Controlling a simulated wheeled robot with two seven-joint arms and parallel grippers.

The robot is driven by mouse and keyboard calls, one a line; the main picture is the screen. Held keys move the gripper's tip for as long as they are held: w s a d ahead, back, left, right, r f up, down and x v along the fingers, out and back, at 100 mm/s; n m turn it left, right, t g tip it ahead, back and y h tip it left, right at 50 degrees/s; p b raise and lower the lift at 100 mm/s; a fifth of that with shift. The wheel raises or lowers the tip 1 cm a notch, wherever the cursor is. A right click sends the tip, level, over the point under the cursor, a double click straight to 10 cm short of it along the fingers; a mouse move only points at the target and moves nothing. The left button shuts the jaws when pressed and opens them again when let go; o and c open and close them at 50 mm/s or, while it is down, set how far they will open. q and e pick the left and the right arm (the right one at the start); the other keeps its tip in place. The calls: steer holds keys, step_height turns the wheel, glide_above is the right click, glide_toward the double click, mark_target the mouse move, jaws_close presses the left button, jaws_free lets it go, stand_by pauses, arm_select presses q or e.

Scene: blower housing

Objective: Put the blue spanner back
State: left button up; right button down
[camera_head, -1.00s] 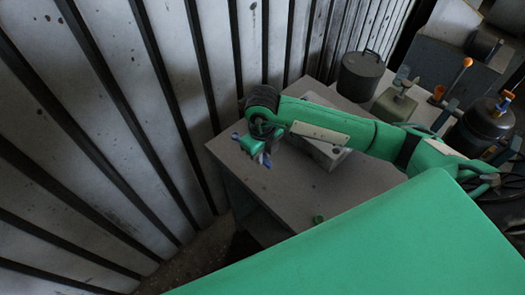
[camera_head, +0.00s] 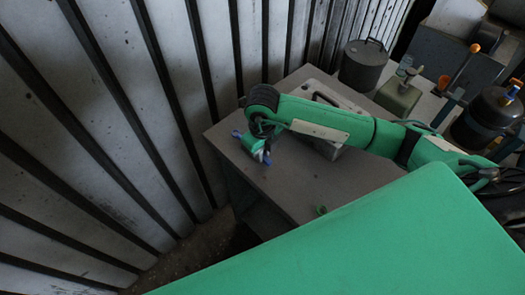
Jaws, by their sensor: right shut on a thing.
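The blue spanner (camera_head: 237,134) shows in small part at the jaws of my right gripper (camera_head: 262,156). One blue end sticks out to the left of the gripper, and a bit of blue shows below it. The rest of the spanner is hidden by the gripper. My right gripper is shut on it, over the left part of the grey table (camera_head: 290,190). I cannot tell whether the spanner touches the table top. My left gripper is not in view.
A grey case (camera_head: 331,92) with a handle lies on the table behind my right arm. A dark lidded pot (camera_head: 362,65) and a green-grey container (camera_head: 397,98) stand further back. A small green object (camera_head: 321,210) lies near the front edge. A slatted metal wall (camera_head: 110,120) borders the left.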

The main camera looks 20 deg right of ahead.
steer(key=shift+f+b, duration=0.4)
steer(key=shift+f, duration=0.05)
steer(key=c, duration=0.9)
jaws_free()
steer(key=shift+o, duration=0.2)
steer(key=shift+r+p, duration=2.25)
steer(key=shift+r, duration=1.8)
steer(key=shift+f, duration=0.1)
